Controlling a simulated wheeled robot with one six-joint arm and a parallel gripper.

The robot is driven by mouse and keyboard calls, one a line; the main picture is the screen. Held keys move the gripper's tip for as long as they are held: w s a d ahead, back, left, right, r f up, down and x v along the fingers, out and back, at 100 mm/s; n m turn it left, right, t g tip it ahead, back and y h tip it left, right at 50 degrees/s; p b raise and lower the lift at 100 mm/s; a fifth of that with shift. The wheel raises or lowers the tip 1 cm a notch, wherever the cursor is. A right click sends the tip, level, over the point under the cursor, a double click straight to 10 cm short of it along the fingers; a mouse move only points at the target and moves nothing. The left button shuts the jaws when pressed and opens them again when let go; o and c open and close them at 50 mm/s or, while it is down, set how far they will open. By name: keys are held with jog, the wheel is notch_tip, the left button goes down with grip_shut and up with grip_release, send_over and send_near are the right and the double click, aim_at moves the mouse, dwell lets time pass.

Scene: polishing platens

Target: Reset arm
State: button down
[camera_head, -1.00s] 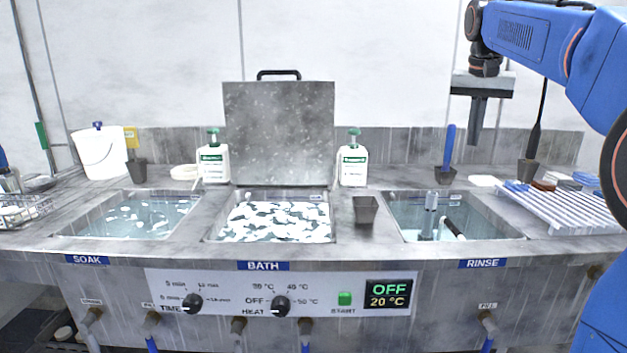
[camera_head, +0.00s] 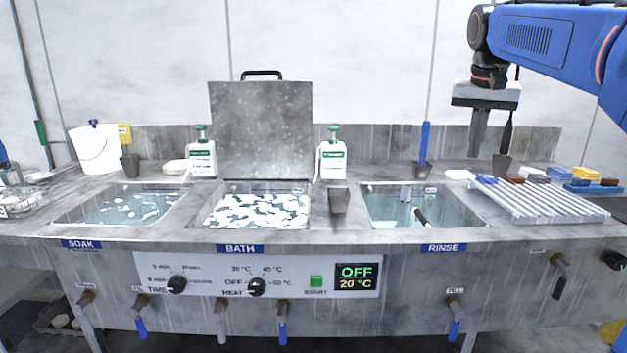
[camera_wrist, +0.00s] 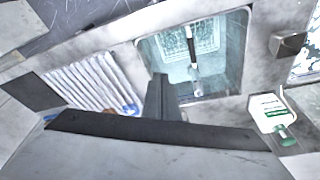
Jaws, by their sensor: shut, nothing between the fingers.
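My gripper (camera_head: 477,134) hangs pointing down at the right of the head view, in the air in front of the back splash, near the rinse basin (camera_head: 475,218) and the ribbed drainboard. Its fingers are together and hold nothing. In the wrist view my gripper (camera_wrist: 160,92) also shows closed, with the rinse basin beyond it. My blue arm comes in from the right edge.
The bath (camera_head: 306,218) is open with its lid (camera_head: 260,130) standing up behind. The soak basin (camera_head: 180,203) is at left. White pump bottles (camera_head: 202,158) stand beside the lid. The white ribbed drainboard (camera_head: 540,201) lies right of the rinse basin. The display reads OFF, 20 °C.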

jog(key=s+a+f+n+t, duration=0.1)
jog(key=s+a+f, duration=0.3)
jog(key=s+f, duration=1.1)
jog(key=s+a+f+n+t+y, duration=0.1)
jog(key=s+a+f+n, duration=0.3)
jog(key=s+f, duration=1.2)
jog(key=shift+a, duration=0.2)
